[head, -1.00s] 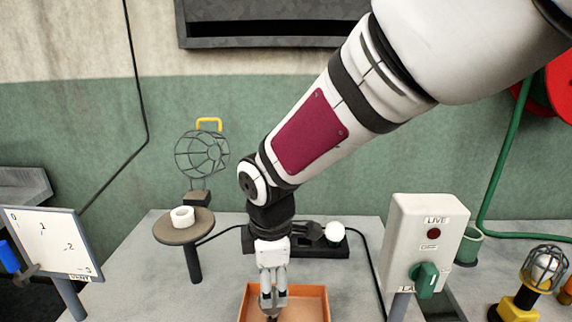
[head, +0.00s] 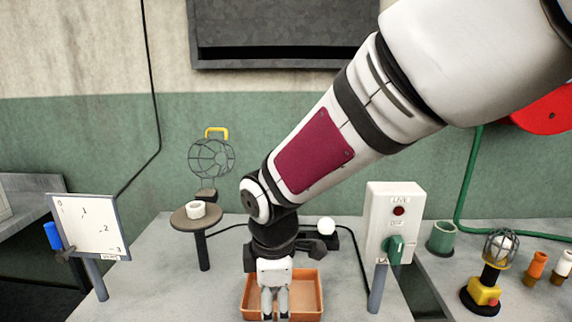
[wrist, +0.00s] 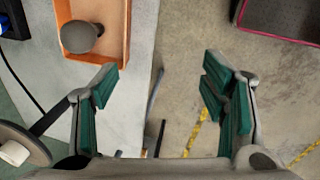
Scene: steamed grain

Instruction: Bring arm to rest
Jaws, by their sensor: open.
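My gripper (head: 274,316) hangs down at the lower middle of the head view, in front of the orange tray (head: 312,290). In the wrist view my gripper (wrist: 160,82) has its green-padded fingers wide apart, with nothing between them. The tray (wrist: 121,35) shows there at the top left, beside the left finger. A grey round-headed object (wrist: 76,37) lies inside it. My arm reaches down from the upper right, bent at the wrist. The fingertips are cut off at the bottom of the head view.
A round stand (head: 178,221) with a white ring (head: 196,209) is left of my wrist. A numbered board (head: 88,225) stands further left. A switch box (head: 378,215) with a green knob and a caged lamp (head: 497,250) stand right. The wrist view shows floor (wrist: 180,60) below the fingers.

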